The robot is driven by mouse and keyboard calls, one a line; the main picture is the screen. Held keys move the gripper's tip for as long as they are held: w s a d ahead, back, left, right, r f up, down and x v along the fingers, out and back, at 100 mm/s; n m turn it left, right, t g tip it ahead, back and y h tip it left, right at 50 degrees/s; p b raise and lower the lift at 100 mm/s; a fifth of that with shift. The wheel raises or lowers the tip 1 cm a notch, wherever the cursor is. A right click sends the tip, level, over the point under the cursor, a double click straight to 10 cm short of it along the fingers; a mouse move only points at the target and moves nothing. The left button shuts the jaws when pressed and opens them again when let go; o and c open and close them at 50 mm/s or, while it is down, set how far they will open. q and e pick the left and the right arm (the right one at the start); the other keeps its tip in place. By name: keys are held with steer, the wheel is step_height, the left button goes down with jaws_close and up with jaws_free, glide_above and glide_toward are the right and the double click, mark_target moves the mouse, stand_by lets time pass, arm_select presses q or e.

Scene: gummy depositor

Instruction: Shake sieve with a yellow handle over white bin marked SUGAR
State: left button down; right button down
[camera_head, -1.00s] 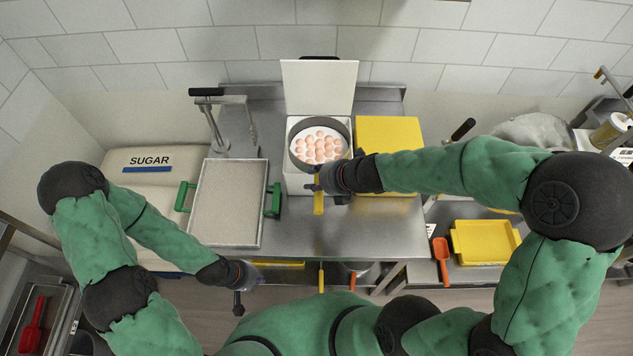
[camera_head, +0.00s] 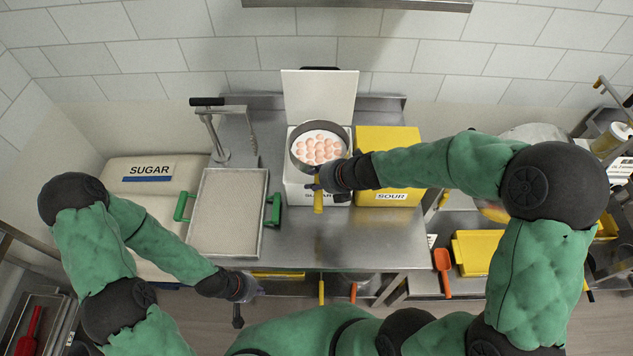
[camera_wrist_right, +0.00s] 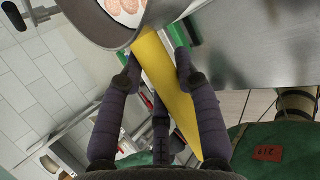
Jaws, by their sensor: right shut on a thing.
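The round grey sieve (camera_head: 345,162) holds several pale pink gummies (camera_head: 318,148). Its yellow handle (camera_head: 319,202) points toward me. My right gripper (camera_head: 318,184) is shut on the handle, which also shows between the fingers in the right wrist view (camera_wrist_right: 165,85). The sieve is above the opening of a small white bin (camera_head: 300,190) whose lid stands raised behind it. That bin's front label is mostly hidden by my gripper. A larger white bin (camera_head: 165,205) marked SUGAR stands at the left. My left gripper (camera_head: 246,290) is low near the table's front edge; its fingers are unclear.
A yellow bin (camera_head: 388,140) marked SOUR stands right of the small white bin. A tray (camera_head: 264,215) of pale powder with green handles lies to the left. An orange scoop (camera_head: 443,262) and yellow tray (camera_head: 478,250) are at the right. The steel table (camera_head: 350,245) is clear in front.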

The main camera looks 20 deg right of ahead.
steer(key=shift+w+d+f, duration=0.15)
steer(key=shift+w+f, duration=0.05)
steer(key=shift+w, duration=0.4)
steer(key=shift+w+d+f, duration=0.15)
steer(key=shift+w+f, duration=0.05)
steer(key=shift+w, duration=0.4)
steer(key=shift+s+d, duration=0.15)
steer(key=shift+d, duration=0.6)
steer(key=a, duration=0.3)
steer(key=shift+w, duration=0.4)
steer(key=shift+d, duration=0.1)
steer(key=shift+s+d+p, duration=0.2)
steer(key=shift+d, duration=0.55)
steer(key=shift+s+d+p, duration=0.2)
steer(key=shift+d, duration=0.5)
steer(key=shift+a, duration=0.15)
